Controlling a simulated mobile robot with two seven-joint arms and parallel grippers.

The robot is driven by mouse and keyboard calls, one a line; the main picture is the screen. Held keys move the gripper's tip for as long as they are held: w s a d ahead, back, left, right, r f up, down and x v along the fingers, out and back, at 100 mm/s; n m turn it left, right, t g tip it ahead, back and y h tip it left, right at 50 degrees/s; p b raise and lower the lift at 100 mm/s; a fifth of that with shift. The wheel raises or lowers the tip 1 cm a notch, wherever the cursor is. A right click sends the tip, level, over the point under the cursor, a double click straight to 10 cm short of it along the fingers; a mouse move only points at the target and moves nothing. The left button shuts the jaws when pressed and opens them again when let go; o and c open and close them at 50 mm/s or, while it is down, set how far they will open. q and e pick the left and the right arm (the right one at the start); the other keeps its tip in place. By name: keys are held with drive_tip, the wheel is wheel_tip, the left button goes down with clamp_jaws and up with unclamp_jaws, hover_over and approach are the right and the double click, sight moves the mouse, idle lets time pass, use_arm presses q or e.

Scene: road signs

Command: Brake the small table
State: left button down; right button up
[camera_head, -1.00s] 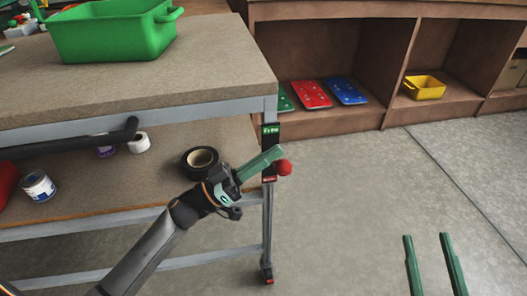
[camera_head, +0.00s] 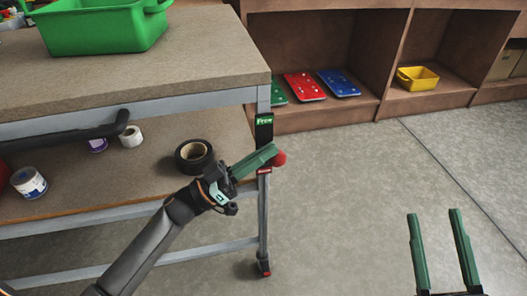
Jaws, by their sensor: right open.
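The small table (camera_head: 200,90) fills the left side, with a grey metal frame and two shelves. On its near right leg is a brake plate with a green "Free" label (camera_head: 264,121) at the top and a red label (camera_head: 264,170) at the bottom. A red ball knob (camera_head: 281,158) sticks out between them, closer to the red label. My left gripper (camera_head: 270,153) is at the knob, its green fingertips overlapping the knob's upper left side. Its fingers are seen edge-on, so its opening is unclear. My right gripper (camera_head: 436,214) is open and empty over the floor.
A green bin (camera_head: 100,35) stands on the table top. A wooden shelf unit behind holds coloured plates and a yellow bin (camera_head: 417,78). The floor at right is clear.

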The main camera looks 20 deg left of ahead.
drive_tip(key=s+r+n+y+b, duration=0.2)
drive_tip(key=s+r+n+y, duration=0.3)
drive_tip(key=r+y, duration=0.2)
use_arm(q)
wheel_tip(320, 180, down, 14)
drive_tip(key=s+m+g+h+b, duration=0.1)
drive_tip(key=m+g+h+b, duration=0.2)
drive_tip(key=m+g+b, duration=0.5)
drive_tip(key=shift+s+d+f+m+g, duration=0.35)
drive_tip(key=shift+m+g, duration=0.75)
drive_tip(key=shift+m, duration=3.5)
use_arm(e)
wheel_tip(320, 180, down, 9)
drive_tip(key=a, duration=0.2)
drive_tip(key=shift+w+f+m+h, duration=0.2)
drive_tip(key=shift+w+m+h, duration=0.15)
drive_tip(key=shift+m+h, duration=0.05)
use_arm(q)
drive_tip(key=shift+w+d, duration=0.1)
drive_tip(key=shift+w, duration=0.15)
